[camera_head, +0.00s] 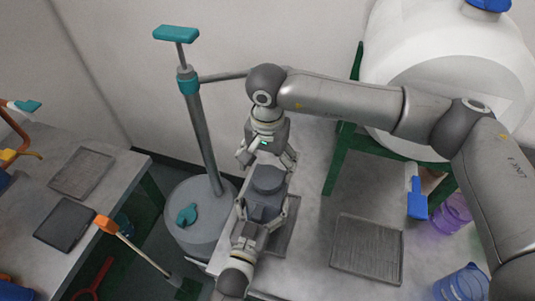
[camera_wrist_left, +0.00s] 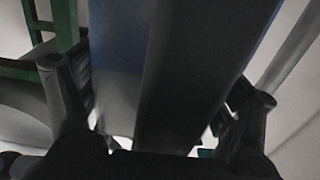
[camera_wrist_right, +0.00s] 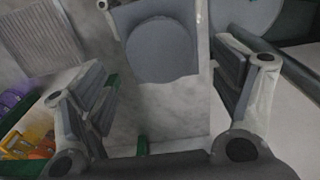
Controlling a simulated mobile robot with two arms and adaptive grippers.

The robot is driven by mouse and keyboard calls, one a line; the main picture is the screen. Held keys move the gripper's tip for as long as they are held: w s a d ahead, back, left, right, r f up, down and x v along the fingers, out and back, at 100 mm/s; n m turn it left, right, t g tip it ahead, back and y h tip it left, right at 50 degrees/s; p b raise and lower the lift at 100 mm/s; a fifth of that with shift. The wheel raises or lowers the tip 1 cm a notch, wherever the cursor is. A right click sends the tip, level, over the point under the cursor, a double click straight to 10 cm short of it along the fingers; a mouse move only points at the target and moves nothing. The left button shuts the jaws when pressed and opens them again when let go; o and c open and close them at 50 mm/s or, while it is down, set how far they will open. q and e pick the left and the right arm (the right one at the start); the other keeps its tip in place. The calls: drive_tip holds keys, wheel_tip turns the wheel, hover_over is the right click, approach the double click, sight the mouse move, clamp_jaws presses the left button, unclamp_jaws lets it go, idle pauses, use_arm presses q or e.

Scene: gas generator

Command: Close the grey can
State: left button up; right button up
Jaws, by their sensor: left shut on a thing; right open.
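The grey can (camera_head: 262,208) is upright in the head view, at the table's left end. My left gripper (camera_head: 266,206) is shut on it from the near side, one finger on each flank. In the left wrist view the can's dark side (camera_wrist_left: 180,70) fills the middle between the fingers. A round grey cap (camera_head: 268,178) sits on the can's top; it also shows as a disc in the right wrist view (camera_wrist_right: 158,50). I cannot tell whether it is tight. My right gripper (camera_head: 267,160) is open and empty, just beyond and above the cap, with fingers apart.
A grey tank (camera_head: 195,240) with a teal-handled pump (camera_head: 202,135) stands left of the table. Grey mesh trays (camera_head: 367,248), a blue-handled brush (camera_head: 417,203) and a blue bucket (camera_head: 462,284) are to the right. A large white tank (camera_head: 440,40) stands behind, on a green frame.

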sight(267, 177)
drive_tip(key=shift+f, duration=2.15)
drive_tip(key=c, duration=1.1)
drive_tip(key=shift+o, duration=0.2)
drive_tip(key=m, duration=1.2)
drive_tip(key=shift+m, duration=0.4)
drive_tip(key=m, duration=1.1)
drive_tip(key=shift+m, duration=0.3)
drive_tip(key=o, duration=1.2)
